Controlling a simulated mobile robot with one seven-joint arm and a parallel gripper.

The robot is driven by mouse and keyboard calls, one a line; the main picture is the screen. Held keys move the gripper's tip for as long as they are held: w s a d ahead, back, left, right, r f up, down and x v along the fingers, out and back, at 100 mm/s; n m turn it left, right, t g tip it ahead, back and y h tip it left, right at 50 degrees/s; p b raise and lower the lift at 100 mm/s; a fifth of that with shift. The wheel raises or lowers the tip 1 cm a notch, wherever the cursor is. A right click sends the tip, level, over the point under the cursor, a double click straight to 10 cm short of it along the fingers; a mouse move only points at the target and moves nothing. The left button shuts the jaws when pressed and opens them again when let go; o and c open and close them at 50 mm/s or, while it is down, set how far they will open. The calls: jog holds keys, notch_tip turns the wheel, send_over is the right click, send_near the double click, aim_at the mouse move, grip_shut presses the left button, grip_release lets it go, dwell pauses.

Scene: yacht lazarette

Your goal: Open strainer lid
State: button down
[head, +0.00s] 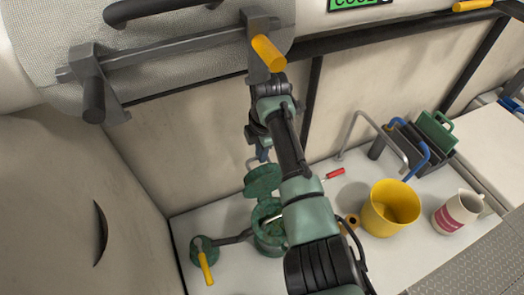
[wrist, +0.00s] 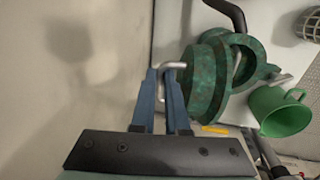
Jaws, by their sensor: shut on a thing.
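The strainer is a mottled green metal body (head: 270,228) on the white floor, left of my arm in the head view. Its round green lid (head: 263,179) stands raised and tilted above the body's opening. In the wrist view the lid (wrist: 205,85) is close in front of my fingers, with the body (wrist: 246,58) behind it. My gripper (wrist: 170,75) is shut on the lid's bent metal handle (wrist: 173,65), which sits between the blue fingertips. In the head view my arm covers part of the body, and the grip itself is small.
A valve with a yellow handle (head: 206,266) is left of the strainer. A yellow bucket (head: 390,208), a white-and-red jug (head: 458,212) and a rack (head: 408,145) stand right. A green mug (wrist: 283,112) is beside the strainer in the wrist view. A wall (head: 85,200) bounds the left.

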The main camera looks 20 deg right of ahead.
jog(key=w+b, duration=0.1)
jog(key=w+f+b, duration=0.1)
jog(key=w+b, duration=0.1)
jog(key=shift+w+a, duration=0.1)
jog(key=shift+w, duration=0.1)
jog(key=shift+w+r, duration=0.1)
dwell(0.4)
jog(key=c, duration=0.9)
grip_release()
jog(key=shift+w+f, duration=0.1)
jog(key=shift+f, duration=0.15)
jog(key=shift+s+f, duration=0.1)
jog(key=shift+s, duration=0.1)
jog(key=r, duration=0.2)
jog(key=s+r, duration=0.1)
jog(key=r, duration=0.4)
jog(key=shift+s+r+b, duration=0.15)
jog(key=shift+r+b, duration=0.2)
